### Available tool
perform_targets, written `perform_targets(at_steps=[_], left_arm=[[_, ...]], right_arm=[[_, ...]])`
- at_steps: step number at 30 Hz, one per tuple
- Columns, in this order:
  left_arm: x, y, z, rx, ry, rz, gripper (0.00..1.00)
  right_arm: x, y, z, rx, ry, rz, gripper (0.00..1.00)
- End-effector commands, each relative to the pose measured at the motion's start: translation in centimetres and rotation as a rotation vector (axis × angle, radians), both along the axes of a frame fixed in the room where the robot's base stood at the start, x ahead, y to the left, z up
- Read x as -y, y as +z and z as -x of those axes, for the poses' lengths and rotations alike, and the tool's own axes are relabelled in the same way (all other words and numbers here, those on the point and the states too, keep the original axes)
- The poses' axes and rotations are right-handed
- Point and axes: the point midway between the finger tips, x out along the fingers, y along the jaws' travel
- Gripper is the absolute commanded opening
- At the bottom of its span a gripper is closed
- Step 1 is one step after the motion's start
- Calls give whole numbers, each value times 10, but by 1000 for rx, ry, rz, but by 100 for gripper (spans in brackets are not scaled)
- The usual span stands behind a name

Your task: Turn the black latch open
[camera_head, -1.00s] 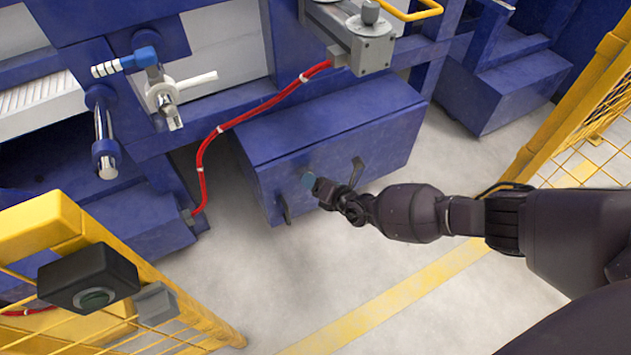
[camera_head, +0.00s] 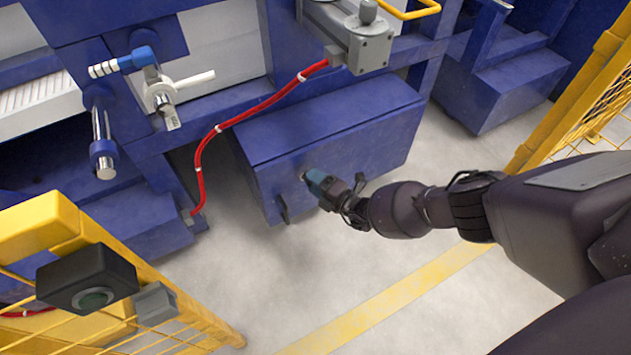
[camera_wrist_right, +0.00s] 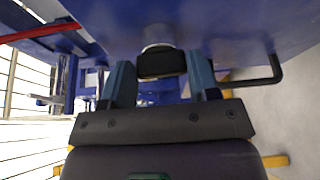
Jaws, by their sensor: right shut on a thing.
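The black latch (camera_wrist_right: 161,65) sits on a round silver collar on the front of the blue box (camera_head: 335,125). In the right wrist view it lies between the two teal fingers of my right gripper (camera_wrist_right: 161,72). In the head view my right gripper (camera_head: 317,181) is at the box front, shut on the latch, and hides most of it. Only a small grey bit shows at the fingertips. My left gripper is not in view.
A dark handle (camera_head: 284,208) sticks out from the box front left of the gripper; another (camera_head: 359,184) is partly hidden behind it. A red hose (camera_head: 205,150) runs left of the box. Yellow fencing (camera_head: 575,95) stands at right. The floor before the box is clear.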

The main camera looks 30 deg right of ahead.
Motion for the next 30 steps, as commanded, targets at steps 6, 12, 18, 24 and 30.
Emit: perform_targets(at_steps=[6,12,18,24,30], left_arm=[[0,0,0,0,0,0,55],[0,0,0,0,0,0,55],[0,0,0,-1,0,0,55],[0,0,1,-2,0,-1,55],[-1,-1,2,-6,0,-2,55]], right_arm=[[0,-1,0,-2,-1,-65,32],[0,-1,0,-3,-1,-86,32],[0,-1,0,-4,-2,-88,32],[0,-1,0,-4,-2,-87,66],[0,-1,0,-4,-1,-86,81]])
